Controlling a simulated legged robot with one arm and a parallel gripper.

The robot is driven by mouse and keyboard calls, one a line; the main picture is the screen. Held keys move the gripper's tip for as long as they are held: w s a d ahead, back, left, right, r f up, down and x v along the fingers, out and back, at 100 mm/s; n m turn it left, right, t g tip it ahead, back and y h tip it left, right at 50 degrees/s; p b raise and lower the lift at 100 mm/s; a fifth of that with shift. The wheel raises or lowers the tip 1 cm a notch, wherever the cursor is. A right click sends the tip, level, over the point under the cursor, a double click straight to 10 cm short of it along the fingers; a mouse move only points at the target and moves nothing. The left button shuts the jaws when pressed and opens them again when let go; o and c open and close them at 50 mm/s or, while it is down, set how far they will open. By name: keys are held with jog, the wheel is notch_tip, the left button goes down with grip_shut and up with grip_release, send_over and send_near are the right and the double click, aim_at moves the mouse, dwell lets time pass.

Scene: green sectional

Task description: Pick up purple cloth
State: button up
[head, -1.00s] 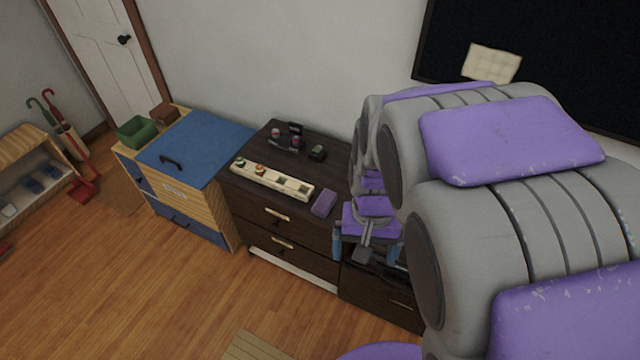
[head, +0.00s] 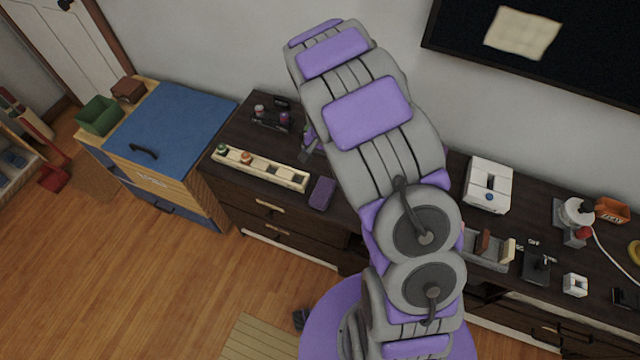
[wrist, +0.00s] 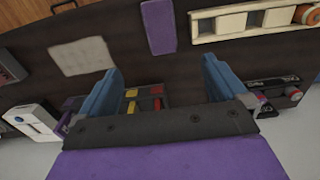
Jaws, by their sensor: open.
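The purple cloth (head: 322,193) is a small folded rectangle lying flat near the front edge of the dark cabinet top, just right of a cream tray (head: 260,168). In the wrist view the purple cloth (wrist: 158,27) lies beyond the fingertips, roughly centred between them. My gripper (wrist: 162,68) has its two blue fingers spread apart with nothing held between them. In the head view my arm crosses the middle of the picture, and only a bit of my gripper (head: 309,148) shows beside it, over the cabinet behind the cloth.
A pale grey square (wrist: 80,57) lies left of the cloth in the wrist view. Small dark items (head: 275,117) stand behind the tray. A white box (head: 488,185) and other objects fill the right side. A blue-topped wooden chest (head: 180,125) adjoins on the left.

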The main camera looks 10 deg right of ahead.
jog(key=b, duration=0.2)
send_over(323, 191)
jog(key=f, duration=1.2)
jog(key=shift+w+d, duration=0.1)
jog(key=shift+d, duration=0.1)
jog(key=shift+a+f+b, duration=0.15)
jog(key=shift+f+b, duration=0.3)
jog(key=shift+f, duration=0.9)
jog(key=shift+a+f+b, duration=0.1)
jog(key=shift+f+b, duration=0.35)
jog(key=shift+f, duration=0.85)
jog(key=c, duration=1.1)
